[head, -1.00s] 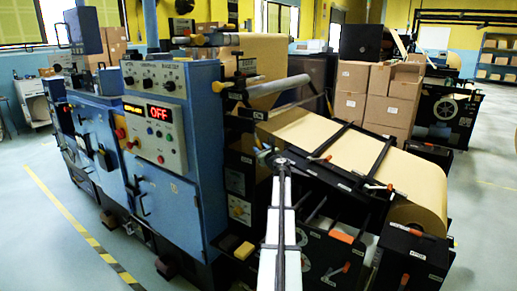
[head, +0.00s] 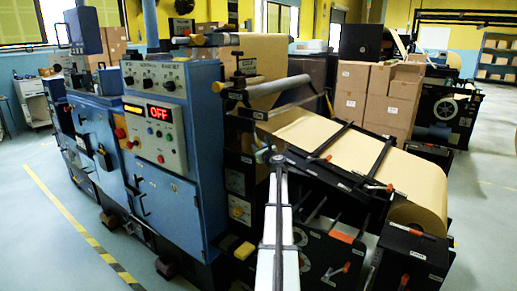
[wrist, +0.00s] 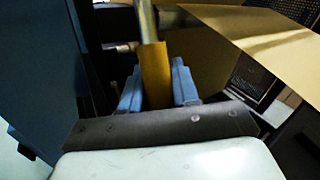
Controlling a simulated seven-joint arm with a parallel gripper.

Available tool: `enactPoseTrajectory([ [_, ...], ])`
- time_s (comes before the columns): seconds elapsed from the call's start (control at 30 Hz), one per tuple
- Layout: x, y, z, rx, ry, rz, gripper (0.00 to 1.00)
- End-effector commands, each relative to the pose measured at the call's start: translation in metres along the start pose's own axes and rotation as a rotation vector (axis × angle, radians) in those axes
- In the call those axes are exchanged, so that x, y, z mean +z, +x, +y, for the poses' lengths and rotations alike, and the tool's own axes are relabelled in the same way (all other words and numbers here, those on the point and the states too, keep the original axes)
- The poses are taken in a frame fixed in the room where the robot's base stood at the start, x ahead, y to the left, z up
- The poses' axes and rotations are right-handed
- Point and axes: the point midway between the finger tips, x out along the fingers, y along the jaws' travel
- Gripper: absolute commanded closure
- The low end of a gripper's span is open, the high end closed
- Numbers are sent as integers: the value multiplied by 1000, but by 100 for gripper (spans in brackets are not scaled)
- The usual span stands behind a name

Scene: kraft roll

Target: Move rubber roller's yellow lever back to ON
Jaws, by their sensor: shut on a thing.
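The yellow lever (wrist: 154,72) stands between the two blue fingers of my gripper (wrist: 156,88) in the wrist view. My gripper is shut on it, one finger on each side. A silver rod (wrist: 146,22) runs up from the lever's far end. In the head view my white arm (head: 278,225) reaches in toward the rollers, and I cannot make out the fingers or the held lever there.
The blue cabinet side (wrist: 38,65) is close on the left in the wrist view. Kraft paper (wrist: 265,38) spans the right. In the head view a kraft roll (head: 418,203) and dark frame bars with orange-tipped handles (head: 380,188) lie to the right. Cardboard boxes (head: 375,95) stand behind.

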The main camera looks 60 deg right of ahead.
Motion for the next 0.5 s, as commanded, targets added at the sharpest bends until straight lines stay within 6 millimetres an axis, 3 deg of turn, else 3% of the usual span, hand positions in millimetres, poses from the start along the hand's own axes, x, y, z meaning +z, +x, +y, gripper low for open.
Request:
enactPoseTrajectory([
  [0.5, 1, -4, -3, 7, -20, 30, 100],
])
